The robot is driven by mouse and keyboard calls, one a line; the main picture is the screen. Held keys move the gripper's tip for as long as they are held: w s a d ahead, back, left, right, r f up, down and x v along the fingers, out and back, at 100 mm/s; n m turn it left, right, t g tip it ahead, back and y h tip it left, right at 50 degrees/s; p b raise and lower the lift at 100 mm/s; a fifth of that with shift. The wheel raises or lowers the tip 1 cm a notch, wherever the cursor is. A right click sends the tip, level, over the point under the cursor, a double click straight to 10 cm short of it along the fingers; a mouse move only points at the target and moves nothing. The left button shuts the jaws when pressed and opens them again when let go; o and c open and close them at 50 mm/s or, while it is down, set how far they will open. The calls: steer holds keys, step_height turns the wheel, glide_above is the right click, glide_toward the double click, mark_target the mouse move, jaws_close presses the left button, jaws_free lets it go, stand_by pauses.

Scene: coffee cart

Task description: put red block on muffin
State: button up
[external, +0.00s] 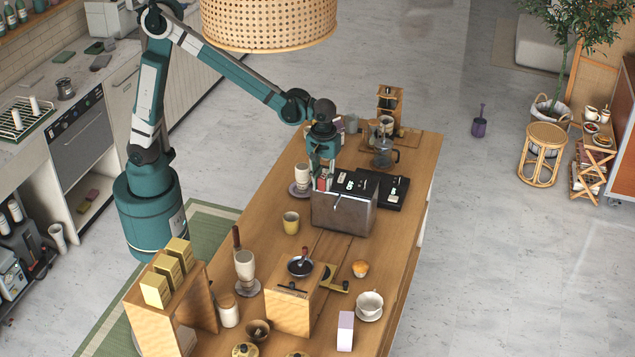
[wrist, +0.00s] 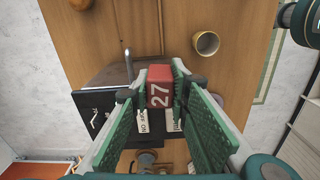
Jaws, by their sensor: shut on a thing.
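The red block (wrist: 159,86), marked with a white 27, sits between the fingertips of my gripper (wrist: 160,90), which is shut on it. In the external view my gripper (external: 322,176) points down behind the dark box, and a bit of the red block (external: 321,184) shows at its tips. The muffin (external: 360,268) stands on the wooden counter, in front of the box and to its right, apart from my gripper. Its round top is partly cut off at the upper edge of the wrist view (wrist: 81,4).
A dark metal box (external: 342,214) stands between my gripper and the muffin. Black flat devices (external: 396,190) lie behind it. A yellow mug (external: 291,223), a white cup on a saucer (external: 369,303) and a small pan (external: 300,267) are nearby. Bare counter (external: 388,240) lies behind the muffin.

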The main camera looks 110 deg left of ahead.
steer(key=w+d+p, duration=0.1)
steer(key=w+d, duration=0.6)
steer(key=w, duration=0.4)
steer(key=n+p, duration=0.1)
glide_above(361, 263)
step_height(361, 263, down, 6)
steer(key=shift+d+f, duration=0.1)
steer(key=shift+f, duration=0.7)
steer(key=shift+f+p, duration=0.3)
steer(key=shift+f, duration=2.8)
steer(key=shift+f, duration=1.85)
steer(key=shift+f, duration=0.2)
